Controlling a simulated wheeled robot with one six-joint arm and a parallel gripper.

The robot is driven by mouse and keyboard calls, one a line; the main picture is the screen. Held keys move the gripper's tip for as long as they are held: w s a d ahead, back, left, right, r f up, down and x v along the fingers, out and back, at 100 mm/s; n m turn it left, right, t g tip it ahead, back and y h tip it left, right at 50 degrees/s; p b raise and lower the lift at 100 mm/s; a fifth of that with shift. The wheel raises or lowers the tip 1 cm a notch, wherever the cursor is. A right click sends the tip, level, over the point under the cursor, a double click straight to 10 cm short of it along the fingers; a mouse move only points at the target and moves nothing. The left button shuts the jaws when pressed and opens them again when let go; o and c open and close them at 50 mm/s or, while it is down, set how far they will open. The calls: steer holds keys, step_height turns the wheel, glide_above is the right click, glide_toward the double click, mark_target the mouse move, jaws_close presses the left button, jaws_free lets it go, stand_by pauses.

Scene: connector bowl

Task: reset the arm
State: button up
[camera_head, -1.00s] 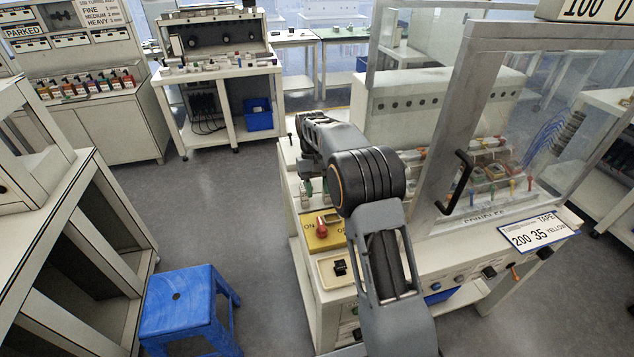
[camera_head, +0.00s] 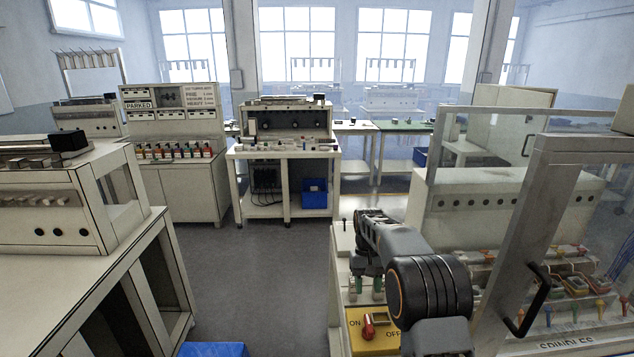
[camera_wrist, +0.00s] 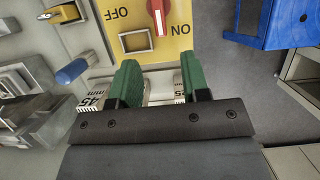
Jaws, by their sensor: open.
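My gripper (camera_wrist: 160,85) shows in the wrist view with its two green fingers apart and nothing between them. Beyond the fingertips is a yellow switch plate (camera_wrist: 120,40) marked ON and OFF, with a red switch lever (camera_wrist: 158,14). In the head view my gripper (camera_head: 366,286) is small and partly hidden by my arm, above the left end of the bench. The yellow plate (camera_head: 386,341) with its red lever (camera_head: 368,326) lies just in front of it. Pale labelled parts lie below the fingers in the wrist view, partly covered by them.
A clear-walled machine with a black handle (camera_head: 532,300) stands right of my arm. A blue stool (camera_wrist: 280,22) stands on the floor beside the bench. A cream cabinet (camera_head: 60,225) stands at left. The grey floor (camera_head: 260,275) between is open.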

steer(key=s+r+t, duration=0.3)
steer(key=s+r, duration=0.1)
steer(key=s, duration=0.8)
steer(key=s+r+t, duration=0.3)
steer(key=s+t, duration=0.1)
steer(key=s, duration=0.9)
steer(key=shift+s+r+t, duration=0.2)
steer(key=shift+r+t, duration=0.1)
steer(key=shift+r, duration=0.05)
